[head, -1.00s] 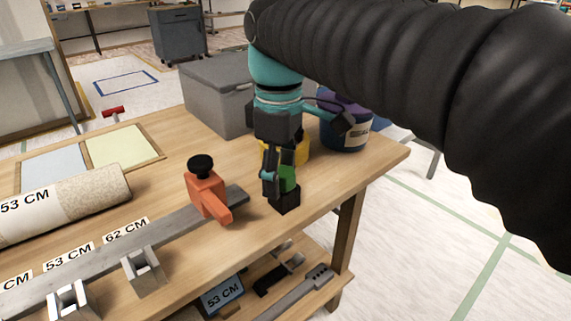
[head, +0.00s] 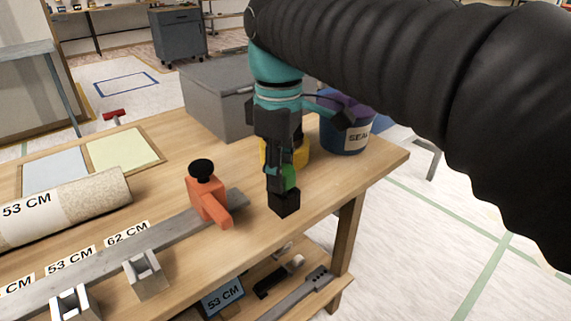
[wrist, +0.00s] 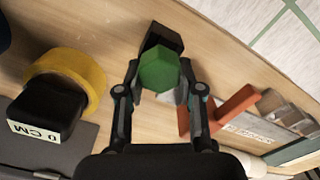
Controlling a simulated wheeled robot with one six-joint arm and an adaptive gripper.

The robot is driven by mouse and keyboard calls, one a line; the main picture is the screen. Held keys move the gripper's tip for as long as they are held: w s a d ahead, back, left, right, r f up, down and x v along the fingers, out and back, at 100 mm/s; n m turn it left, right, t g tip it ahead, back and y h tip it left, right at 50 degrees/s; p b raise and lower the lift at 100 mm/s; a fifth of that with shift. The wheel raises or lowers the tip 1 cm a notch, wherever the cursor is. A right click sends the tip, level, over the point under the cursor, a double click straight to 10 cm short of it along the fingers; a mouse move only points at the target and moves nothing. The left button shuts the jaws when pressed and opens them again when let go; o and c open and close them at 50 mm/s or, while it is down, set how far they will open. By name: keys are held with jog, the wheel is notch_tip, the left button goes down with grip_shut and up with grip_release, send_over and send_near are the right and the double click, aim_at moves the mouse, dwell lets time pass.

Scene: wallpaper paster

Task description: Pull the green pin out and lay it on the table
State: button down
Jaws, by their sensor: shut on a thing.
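The green pin (wrist: 158,70) shows a faceted, six-sided head in the wrist view, between my two fingertips. My gripper (wrist: 160,77) is shut on it. In the head view, the green pin (head: 290,178) is partly hidden by my gripper (head: 280,178), which points down. A small black block (head: 284,204) stands on the wooden table (head: 320,190) directly below the pin. The block also shows just beyond the pin head in the wrist view (wrist: 164,38). I cannot tell whether the pin's lower end is in the block.
An orange clamp (head: 208,200) sits on a grey rail (head: 100,259) left of my gripper. A yellow tape roll (wrist: 85,70), a dark blue bucket (head: 343,138) and a grey box (head: 217,98) stand behind. Bare table lies between block and clamp, and toward the right edge.

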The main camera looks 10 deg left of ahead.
jog(key=shift+r+p, duration=0.3)
jog(key=shift+r, duration=1.65)
jog(key=shift+r, duration=0.15)
jog(key=shift+r, duration=1.95)
